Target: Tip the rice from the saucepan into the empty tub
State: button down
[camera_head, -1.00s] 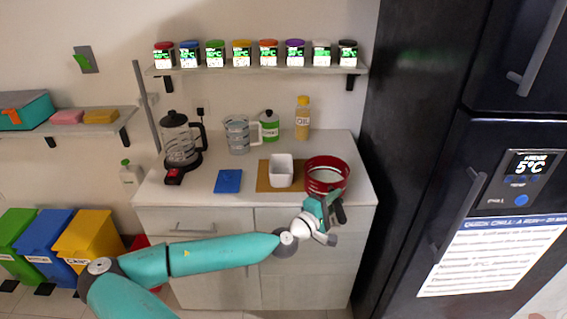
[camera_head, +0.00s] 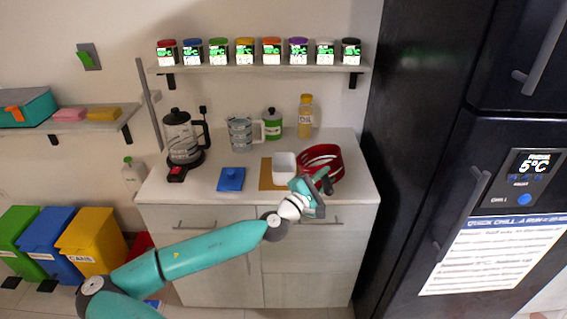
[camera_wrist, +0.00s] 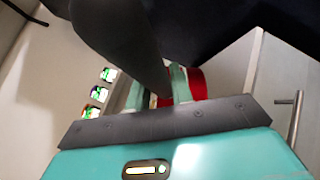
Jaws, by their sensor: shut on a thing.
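The red saucepan (camera_head: 334,163) is at the right end of the counter, beside the white tub (camera_head: 285,172), and is tilted to the left, towards it. Its dark handle points to the front, at my gripper (camera_head: 319,183). My gripper is shut on the saucepan's handle. In the wrist view the saucepan (camera_wrist: 197,84) shows as a red patch beyond my gripper (camera_wrist: 158,92), and a large dark shape covers much of the view. The tub stands upright on a tan board. Its inside and the rice cannot be made out.
A blue-lidded box (camera_head: 231,179) lies left of the tan board (camera_head: 267,176). The dark fridge (camera_head: 440,120) bounds the right side.

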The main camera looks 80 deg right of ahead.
jog(key=w+d+r+n+t+h, duration=0.1)
jog(key=w+r+n, duration=0.4)
jog(key=r, duration=0.1)
jog(key=shift+w+d+r+h, duration=0.25)
jog(key=shift+d+h, duration=0.05)
jog(key=shift+h, duration=0.1)
jog(key=shift+w+r+n, duration=0.15)
jog(key=shift+r+n, duration=0.05)
jog(key=shift+n, duration=0.2)
jog(key=shift+w+d+r+n+t+h, duration=0.15)
jog(key=shift+w+n+t+h, duration=0.1)
jog(key=shift+w+n, duration=0.3)
jog(key=shift+w+d+n+t+h, duration=0.15)
jog(key=shift+w+n+h, duration=0.15)
jog(key=shift+n, duration=0.35)
jog(key=shift+w, duration=0.15)
jog(key=shift+w+d+n, duration=0.1)
jog(key=shift+w+n, duration=0.25)
jog(key=shift+n, duration=0.35)
